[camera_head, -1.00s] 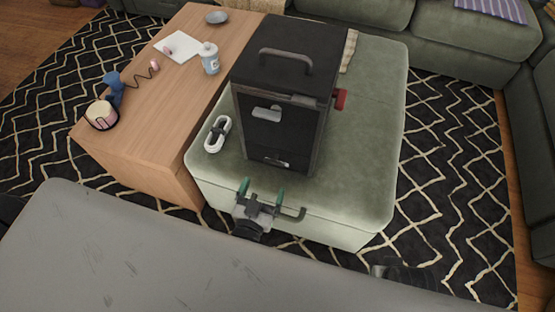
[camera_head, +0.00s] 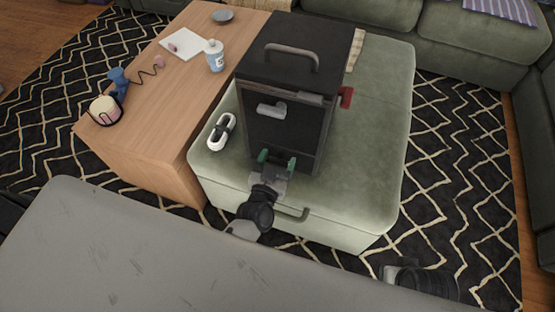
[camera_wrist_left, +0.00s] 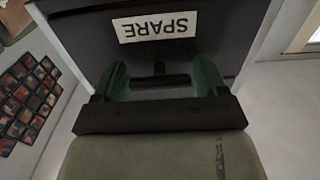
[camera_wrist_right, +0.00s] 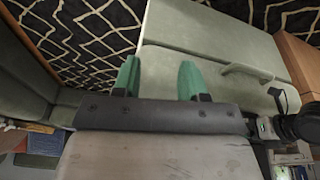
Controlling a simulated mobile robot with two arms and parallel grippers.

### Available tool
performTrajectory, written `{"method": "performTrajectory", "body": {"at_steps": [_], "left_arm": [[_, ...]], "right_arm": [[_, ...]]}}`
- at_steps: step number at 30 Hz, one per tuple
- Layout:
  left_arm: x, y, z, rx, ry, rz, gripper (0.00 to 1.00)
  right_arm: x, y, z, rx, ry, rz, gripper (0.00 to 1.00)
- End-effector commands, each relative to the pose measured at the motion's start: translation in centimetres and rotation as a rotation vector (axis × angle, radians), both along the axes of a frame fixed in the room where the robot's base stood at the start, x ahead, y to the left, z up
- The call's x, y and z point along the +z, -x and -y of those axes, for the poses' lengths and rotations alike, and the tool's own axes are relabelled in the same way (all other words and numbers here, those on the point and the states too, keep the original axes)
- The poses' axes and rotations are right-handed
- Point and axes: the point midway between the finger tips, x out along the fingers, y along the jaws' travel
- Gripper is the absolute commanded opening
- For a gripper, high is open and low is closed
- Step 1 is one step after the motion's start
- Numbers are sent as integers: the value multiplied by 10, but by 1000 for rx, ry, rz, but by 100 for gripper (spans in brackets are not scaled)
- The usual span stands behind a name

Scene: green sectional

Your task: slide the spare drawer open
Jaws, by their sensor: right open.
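A black cabinet (camera_head: 285,100) with a top handle stands on the green ottoman. In the left wrist view its drawer front carries a label reading SPARE (camera_wrist_left: 158,27), upside down. Below the label in that picture is a dark bar handle (camera_wrist_left: 160,80). My left gripper (camera_head: 277,158) is at the low front of the cabinet; its green fingers (camera_wrist_left: 162,78) are spread, one at each end of the bar handle. Whether they touch it I cannot tell. The drawer looks closed. My right gripper (camera_wrist_right: 160,78) is open and empty, away from the cabinet.
The ottoman (camera_head: 375,130) has free top to the cabinet's right and a bar handle on its front. A wooden table (camera_head: 160,110) with a bottle (camera_head: 215,57) stands at left. A red part (camera_head: 346,97) sticks out right.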

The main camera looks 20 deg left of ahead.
Motion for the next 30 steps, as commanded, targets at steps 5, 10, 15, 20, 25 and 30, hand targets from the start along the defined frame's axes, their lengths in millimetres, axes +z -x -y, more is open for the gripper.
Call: {"method": "performTrajectory", "body": {"at_steps": [5,10,15,20,25,30], "left_arm": [[0,0,0,0,0,0,45],[0,0,0,0,0,0,21],[1,7,-1,1,-2,-1,21],[1,31,-2,1,-3,-4,21],[2,60,-2,0,-3,-4,21],[1,92,-3,0,-3,-5,21]], "right_arm": [[0,0,0,0,0,0,43],[0,0,0,0,0,0,43],[-5,-2,-1,1,0,-2,43],[-40,-3,-2,4,1,-26,43],[-78,1,-2,9,2,-47,43],[-113,11,0,11,5,-66,43]]}}
